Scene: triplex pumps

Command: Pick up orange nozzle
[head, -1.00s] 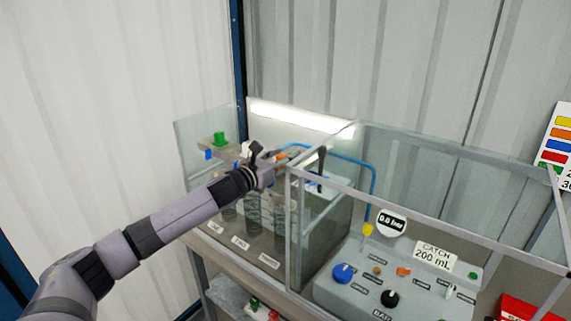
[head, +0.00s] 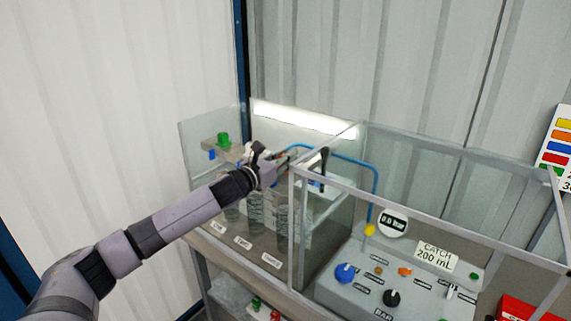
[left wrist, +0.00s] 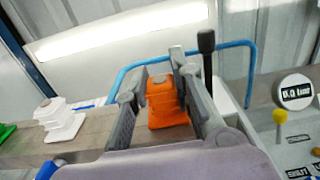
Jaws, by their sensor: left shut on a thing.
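The orange nozzle (left wrist: 165,100) is a stepped orange piece standing between the fingers of my left gripper (left wrist: 155,80) in the left wrist view. The gripper is shut on it. The nozzle's base is close to the grey-brown rack bar (left wrist: 95,143); I cannot tell whether it still touches. In the head view my left gripper (head: 272,160) is over the glass-sided tank, and it hides most of the nozzle. My right gripper is not in view.
A white nozzle (left wrist: 60,120) and a green one (left wrist: 6,131) stand left along the bar. A black lever (left wrist: 206,60) and a blue hose (head: 340,158) are close at the right. A framed clear guard (head: 420,185) and a control panel (head: 395,285) lie further right.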

